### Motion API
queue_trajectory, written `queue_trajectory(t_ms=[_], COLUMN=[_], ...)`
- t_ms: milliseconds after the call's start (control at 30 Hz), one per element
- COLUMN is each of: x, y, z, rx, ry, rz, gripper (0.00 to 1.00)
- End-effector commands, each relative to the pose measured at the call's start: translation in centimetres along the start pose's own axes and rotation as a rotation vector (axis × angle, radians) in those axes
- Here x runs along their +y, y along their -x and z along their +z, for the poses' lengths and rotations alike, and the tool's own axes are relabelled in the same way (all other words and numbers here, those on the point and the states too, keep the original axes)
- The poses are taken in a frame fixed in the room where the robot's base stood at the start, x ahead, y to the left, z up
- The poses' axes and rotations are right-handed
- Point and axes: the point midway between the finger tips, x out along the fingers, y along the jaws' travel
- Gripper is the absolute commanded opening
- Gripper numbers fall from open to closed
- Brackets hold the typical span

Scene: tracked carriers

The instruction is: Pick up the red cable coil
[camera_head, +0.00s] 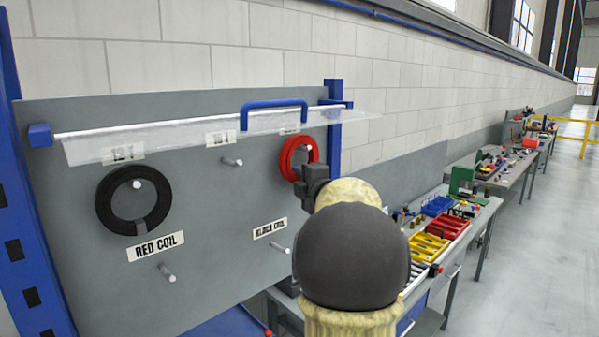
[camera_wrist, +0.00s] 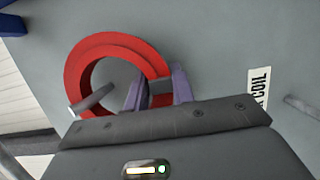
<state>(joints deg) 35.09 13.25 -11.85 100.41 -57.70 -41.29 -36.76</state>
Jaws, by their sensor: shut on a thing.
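The red cable coil (camera_head: 299,156) is a ring at the right of the grey board, just above the label that reads like "BLACK COIL". My gripper (camera_head: 304,178) is at the coil's lower right edge. In the wrist view the red coil (camera_wrist: 88,62) fills the upper left, and my gripper's purple fingers (camera_wrist: 160,92) are shut on its rim. A metal peg (camera_wrist: 90,101) passes through the coil's opening. The black coil (camera_head: 112,218) hangs on a peg at the left, above the "RED COIL" label (camera_head: 156,246).
A clear raised cover (camera_head: 190,138) with a blue handle (camera_head: 272,104) runs across the board above the coils. Free pegs (camera_head: 167,272) stick out lower down. A blue upright (camera_head: 333,135) stands at the right. Benches with coloured trays (camera_head: 430,244) stand farther right.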

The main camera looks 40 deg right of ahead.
Motion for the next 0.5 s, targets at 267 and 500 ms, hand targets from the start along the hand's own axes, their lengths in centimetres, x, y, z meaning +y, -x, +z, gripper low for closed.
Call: queue_trajectory(t_ms=[267, 500], x=[2.1, 3.4], y=[0.0, 1.9], z=[0.0, 0.0], rx=[0.000, -0.001], ry=[0.004, 0.003], rz=[0.005, 0.005], gripper=[0.00, 0.00])
